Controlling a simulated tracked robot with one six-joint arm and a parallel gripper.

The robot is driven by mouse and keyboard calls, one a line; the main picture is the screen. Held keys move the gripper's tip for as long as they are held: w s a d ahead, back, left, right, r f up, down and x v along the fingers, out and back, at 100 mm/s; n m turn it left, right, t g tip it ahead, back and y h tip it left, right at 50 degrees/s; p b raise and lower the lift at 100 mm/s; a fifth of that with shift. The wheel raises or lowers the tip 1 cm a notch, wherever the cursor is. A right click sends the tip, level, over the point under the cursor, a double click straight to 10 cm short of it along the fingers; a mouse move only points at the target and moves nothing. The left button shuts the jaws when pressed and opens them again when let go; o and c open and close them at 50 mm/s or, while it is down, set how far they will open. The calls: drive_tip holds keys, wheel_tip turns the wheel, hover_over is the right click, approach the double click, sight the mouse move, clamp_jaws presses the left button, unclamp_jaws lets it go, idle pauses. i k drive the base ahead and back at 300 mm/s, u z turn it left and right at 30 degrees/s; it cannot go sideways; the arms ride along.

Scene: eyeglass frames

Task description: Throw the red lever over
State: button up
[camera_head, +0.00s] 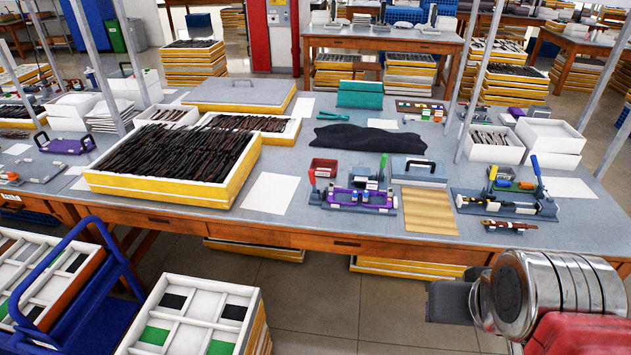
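A small fixture (350,197) with a purple frame and a grey base sits near the front edge of the long workbench (330,228), right of centre. My gripper (445,301) is at the lower right, dark grey, in front of the bench and well apart from the fixture. Its fingers cannot be told apart, so its opening is unclear.
A second fixture (503,205) with a blue lever (537,165) stands to the right. A red bin (323,168), a blue case (418,171) and a corrugated tan sheet (428,210) surround the first fixture. A large tray (205,192) of dark frames lies left. Grey posts rise from the bench.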

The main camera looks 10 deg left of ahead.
sight(310, 172)
drive_tip(key=k, duration=0.65)
drive_tip(key=u, duration=0.45)
drive_tip(key=i, duration=1.6)
drive_tip(key=u, duration=0.15)
